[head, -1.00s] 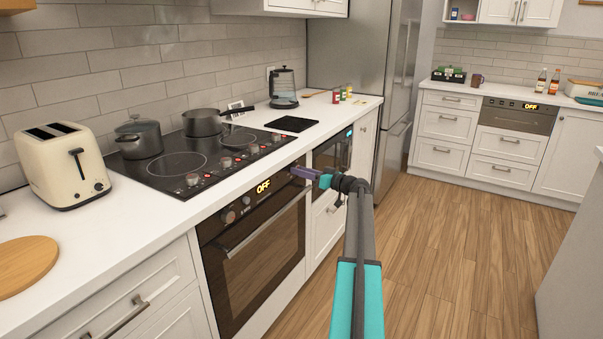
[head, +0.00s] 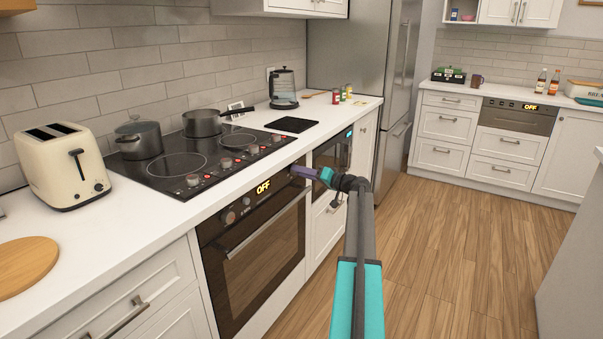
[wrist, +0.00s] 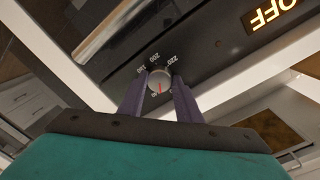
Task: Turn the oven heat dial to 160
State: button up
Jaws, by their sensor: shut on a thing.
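The oven (head: 255,265) is under the cooktop, with a dark control panel and a lit "OFF" display (head: 263,187). The heat dial (wrist: 159,80) is a small round silver knob with a red pointer mark, seen in the wrist view. The mark points toward the bottom of that picture. Tilted numbers, among them 200 and 220, stand around its far side; others are hidden or too small to read. My gripper (head: 297,170) is at the right end of the panel. Its purple fingers (wrist: 159,98) are shut on the dial, one on each side.
Two other knobs (head: 229,217) sit left of the display. The oven handle (head: 265,222) runs just below the panel. The white counter edge (head: 235,192) overhangs above. A microwave-like appliance (head: 333,152) is built in to the right. The wooden floor is clear.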

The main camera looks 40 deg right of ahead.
jog(key=m+p, duration=0.1)
jog(key=m, duration=0.2)
jog(key=shift+r, duration=0.15)
jog(key=m+p, duration=0.2)
jog(key=m, duration=0.1)
jog(key=shift+m, duration=0.4)
jog(key=m+p, duration=0.2)
jog(key=m, duration=0.1)
jog(key=shift+d+y+p, duration=0.1)
jog(key=shift+y+p, duration=0.2)
jog(key=shift+m+p, duration=0.9)
jog(key=shift+m, duration=0.8)
jog(key=o, duration=1)
jog(key=shift+o, duration=0.2)
jog(key=shift+s, duration=0.1)
